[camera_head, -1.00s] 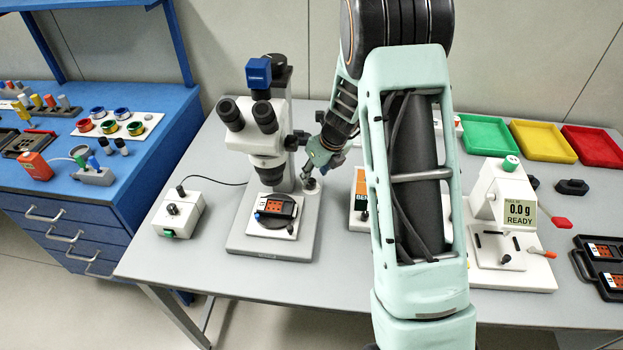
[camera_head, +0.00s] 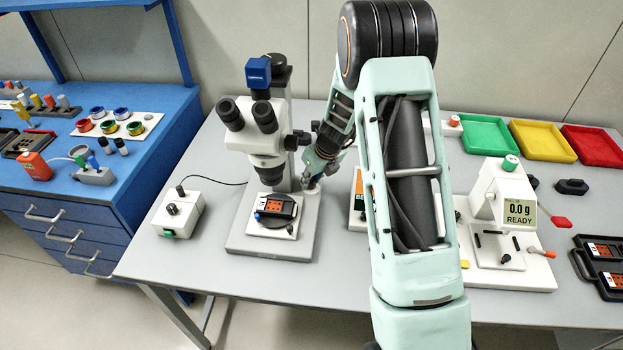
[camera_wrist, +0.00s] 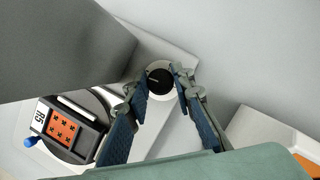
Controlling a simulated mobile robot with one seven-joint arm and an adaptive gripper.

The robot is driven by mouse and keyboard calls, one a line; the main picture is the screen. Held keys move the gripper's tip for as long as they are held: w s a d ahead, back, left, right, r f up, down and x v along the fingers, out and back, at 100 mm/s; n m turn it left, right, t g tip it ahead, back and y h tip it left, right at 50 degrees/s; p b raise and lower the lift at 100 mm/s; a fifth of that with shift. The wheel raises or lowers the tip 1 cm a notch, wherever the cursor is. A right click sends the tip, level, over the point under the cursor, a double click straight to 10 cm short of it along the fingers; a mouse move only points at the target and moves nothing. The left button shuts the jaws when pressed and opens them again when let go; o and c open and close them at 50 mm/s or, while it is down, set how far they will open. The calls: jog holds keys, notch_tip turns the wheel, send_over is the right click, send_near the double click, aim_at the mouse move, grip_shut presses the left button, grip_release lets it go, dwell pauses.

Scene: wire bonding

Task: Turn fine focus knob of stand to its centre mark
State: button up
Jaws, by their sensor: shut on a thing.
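The microscope stand (camera_head: 235,240) is on the grey table, with its eyepieces and blue-topped camera above. The fine focus knob (camera_wrist: 158,86) is a round black knob with a white line, inside a pale ring, on the right rear of the stand's base. In the wrist view the line runs from the knob's middle toward the left; I cannot make out a centre mark. My gripper (camera_head: 313,184) points down at the knob, which it mostly hides in the head view. In the wrist view my gripper (camera_wrist: 161,79) has one finger on each side of the knob, shut on it.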

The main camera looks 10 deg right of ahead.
grip_shut()
jog(key=shift+n, duration=0.3)
